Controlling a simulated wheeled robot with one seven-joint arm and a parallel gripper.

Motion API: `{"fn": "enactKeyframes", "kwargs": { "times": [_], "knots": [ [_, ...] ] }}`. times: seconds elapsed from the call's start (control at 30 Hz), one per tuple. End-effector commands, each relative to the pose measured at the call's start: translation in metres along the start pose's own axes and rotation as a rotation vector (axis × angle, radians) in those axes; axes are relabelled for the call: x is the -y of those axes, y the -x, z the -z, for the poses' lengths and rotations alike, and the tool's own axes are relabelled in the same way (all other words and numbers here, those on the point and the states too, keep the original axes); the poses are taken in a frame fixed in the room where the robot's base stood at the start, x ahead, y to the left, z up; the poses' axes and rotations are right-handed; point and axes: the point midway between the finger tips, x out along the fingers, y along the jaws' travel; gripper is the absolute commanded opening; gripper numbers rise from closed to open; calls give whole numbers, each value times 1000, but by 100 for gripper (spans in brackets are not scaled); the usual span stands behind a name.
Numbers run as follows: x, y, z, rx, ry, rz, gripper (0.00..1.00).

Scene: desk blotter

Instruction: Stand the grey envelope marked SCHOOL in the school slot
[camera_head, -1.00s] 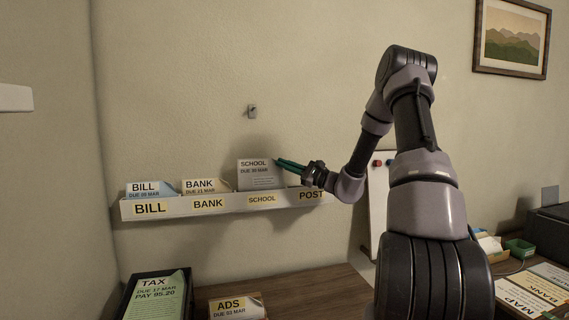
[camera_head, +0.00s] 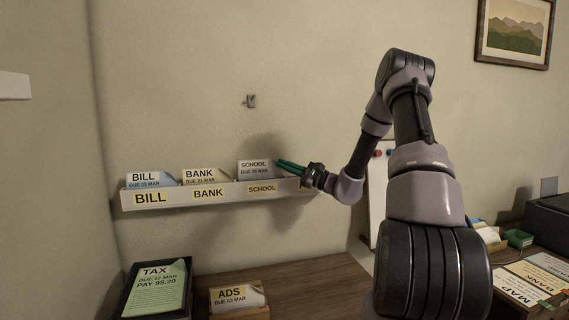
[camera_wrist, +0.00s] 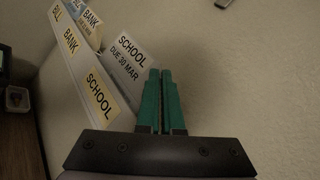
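The grey envelope marked SCHOOL (camera_head: 257,172) stands in the white rack, behind the yellow SCHOOL label (camera_head: 262,188), its lower part hidden by the rack's front wall. My gripper (camera_head: 279,163) is at its upper right edge, coming in from the right. In the wrist view the green fingers (camera_wrist: 161,90) are close together, with the envelope's edge (camera_wrist: 132,62) running in at them; the gripper looks shut on it.
The rack (camera_head: 225,194) also holds BILL (camera_head: 150,180) and BANK (camera_head: 200,175) envelopes to the left. A wall hook (camera_head: 250,101) is above. A TAX tray (camera_head: 128,300) and an ADS holder (camera_head: 245,312) stand on the desk below.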

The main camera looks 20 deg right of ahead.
Motion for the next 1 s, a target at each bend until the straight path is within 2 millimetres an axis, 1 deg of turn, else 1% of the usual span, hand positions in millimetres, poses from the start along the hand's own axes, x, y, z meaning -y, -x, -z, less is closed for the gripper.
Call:
{"fn": "enactKeyframes", "kwargs": {
  "times": [0.33,0.67,0.7,0.77,0.8,1.0],
  "knots": [
    [-8,4,10,0,-1,0,0],
    [-9,4,11,0,1,0,0],
    [-9,4,11,0,1,0,7],
    [-9,4,11,0,0,0,30],
    [-9,4,11,0,0,0,39],
    [-9,4,11,0,0,0,39]
  ]
}}
